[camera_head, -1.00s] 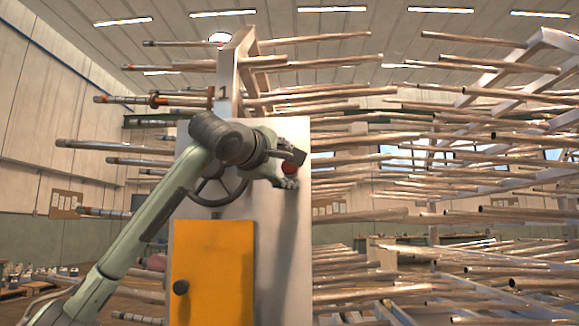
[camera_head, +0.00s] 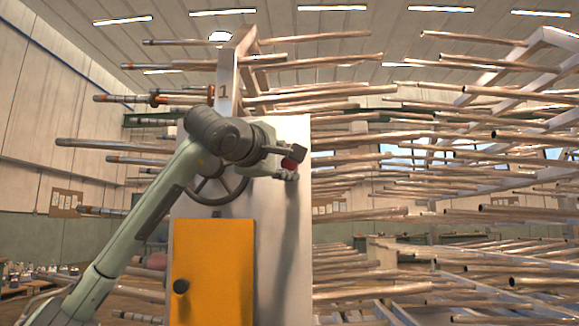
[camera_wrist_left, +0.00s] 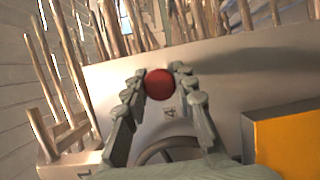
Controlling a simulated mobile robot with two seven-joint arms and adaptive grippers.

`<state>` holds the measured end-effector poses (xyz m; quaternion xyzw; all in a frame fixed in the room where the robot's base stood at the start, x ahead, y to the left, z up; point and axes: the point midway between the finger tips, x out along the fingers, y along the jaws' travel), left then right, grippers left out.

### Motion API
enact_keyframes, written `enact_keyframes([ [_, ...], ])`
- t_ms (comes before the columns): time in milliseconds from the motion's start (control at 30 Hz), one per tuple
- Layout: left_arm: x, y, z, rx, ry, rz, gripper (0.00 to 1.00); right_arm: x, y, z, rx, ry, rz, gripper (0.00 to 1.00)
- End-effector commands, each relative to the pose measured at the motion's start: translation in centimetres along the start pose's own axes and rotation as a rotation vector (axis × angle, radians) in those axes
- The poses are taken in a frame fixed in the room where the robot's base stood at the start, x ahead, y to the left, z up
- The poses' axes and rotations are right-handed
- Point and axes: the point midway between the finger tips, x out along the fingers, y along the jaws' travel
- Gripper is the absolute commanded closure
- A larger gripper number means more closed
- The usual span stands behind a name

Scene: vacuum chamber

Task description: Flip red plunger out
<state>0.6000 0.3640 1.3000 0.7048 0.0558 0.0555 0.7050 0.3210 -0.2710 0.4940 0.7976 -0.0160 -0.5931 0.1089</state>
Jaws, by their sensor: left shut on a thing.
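The red plunger (camera_head: 289,163) is a round red knob at the upper right of a grey panel (camera_head: 285,220). My left gripper (camera_head: 290,163) reaches across the panel from the left, with its fingers on either side of the knob. In the left wrist view the red plunger (camera_wrist_left: 159,84) sits between the two fingertips (camera_wrist_left: 160,76), and the gripper is shut on it. The plunger's shaft and mount are hidden behind the knob. My right gripper is in neither view.
A dark handwheel (camera_head: 218,190) is on the panel behind my left arm. A yellow door (camera_head: 213,272) with a black knob (camera_head: 181,286) is below. Many metal pipes (camera_head: 440,190) stick out on racks to the right and behind the panel.

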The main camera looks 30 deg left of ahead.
Motion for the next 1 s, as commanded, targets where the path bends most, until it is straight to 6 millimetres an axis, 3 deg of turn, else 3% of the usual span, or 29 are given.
enact_keyframes([
  [100,-1.0,0.0,0.5,0.0,-0.002,0.001,1.0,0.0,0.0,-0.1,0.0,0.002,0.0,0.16],
  [300,-1.0,-0.1,0.5,0.001,-0.003,-0.001,1.0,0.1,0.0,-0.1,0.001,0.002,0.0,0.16],
  [333,-1.0,-0.1,0.5,0.001,-0.003,-0.001,0.71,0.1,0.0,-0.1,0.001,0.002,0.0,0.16],
  [500,-0.9,-0.1,0.5,0.001,-0.002,-0.001,0.52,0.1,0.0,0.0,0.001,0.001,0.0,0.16],
  [833,-1.2,0.0,0.4,0.0,-0.001,0.001,0.52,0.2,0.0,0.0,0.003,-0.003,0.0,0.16],
  [1000,-3.4,0.1,0.3,0.002,0.0,0.004,0.52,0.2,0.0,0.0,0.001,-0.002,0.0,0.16],
])
